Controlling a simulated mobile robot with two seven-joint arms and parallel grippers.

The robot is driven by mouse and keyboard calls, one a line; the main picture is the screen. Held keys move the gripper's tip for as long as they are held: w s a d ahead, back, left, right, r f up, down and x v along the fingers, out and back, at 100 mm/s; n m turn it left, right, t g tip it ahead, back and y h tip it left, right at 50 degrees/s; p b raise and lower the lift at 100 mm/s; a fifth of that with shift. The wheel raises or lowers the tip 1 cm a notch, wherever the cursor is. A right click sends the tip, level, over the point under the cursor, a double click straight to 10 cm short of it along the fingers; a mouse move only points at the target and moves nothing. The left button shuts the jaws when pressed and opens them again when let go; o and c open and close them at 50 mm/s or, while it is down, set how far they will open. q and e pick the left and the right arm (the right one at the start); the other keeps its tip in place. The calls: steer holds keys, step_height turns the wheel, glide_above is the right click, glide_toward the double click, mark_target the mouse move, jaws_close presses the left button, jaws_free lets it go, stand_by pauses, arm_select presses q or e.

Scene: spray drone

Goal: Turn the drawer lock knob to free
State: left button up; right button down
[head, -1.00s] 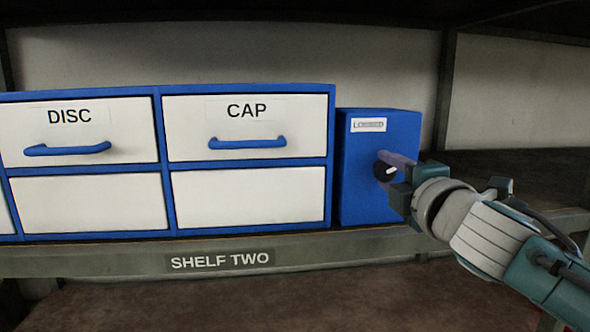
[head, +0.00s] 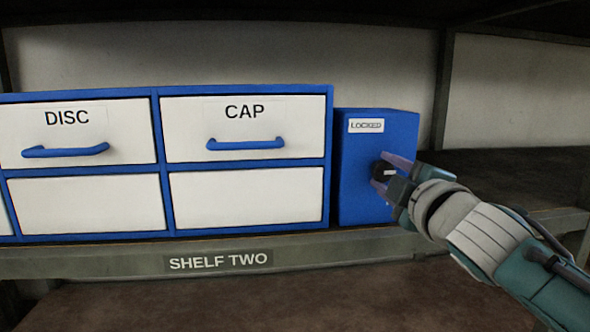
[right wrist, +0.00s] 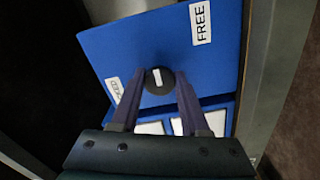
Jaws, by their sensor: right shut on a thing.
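The lock knob (head: 379,170) is round and black with a white mark, on the front of a blue box (head: 360,205) right of the drawers. In the head view the mark lies about level, toward the right. My right gripper (head: 387,175) is shut on the knob, one finger above and one below it. The right wrist view shows the knob (right wrist: 161,88) between the two fingertips. A LOCKED label (head: 366,125) sits above the knob. A FREE label (right wrist: 201,22) shows in the right wrist view and is hidden in the head view. My left gripper is out of view.
A blue drawer cabinet (head: 328,160) with white fronts, blue handles and DISC and CAP labels stands close left of the box. Both rest on a shelf with a SHELF TWO label (head: 218,261) on its edge. The shelf right of the box is bare.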

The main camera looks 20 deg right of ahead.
steer(key=shift+c, duration=2)
jaws_free()
steer(key=shift+s+a+r+p, duration=0.15)
steer(key=shift+s+p, duration=0.2)
steer(key=shift+s, duration=0.2)
steer(key=p+v, duration=0.2)
steer(key=v, duration=0.7)
steer(key=shift+w, duration=0.1)
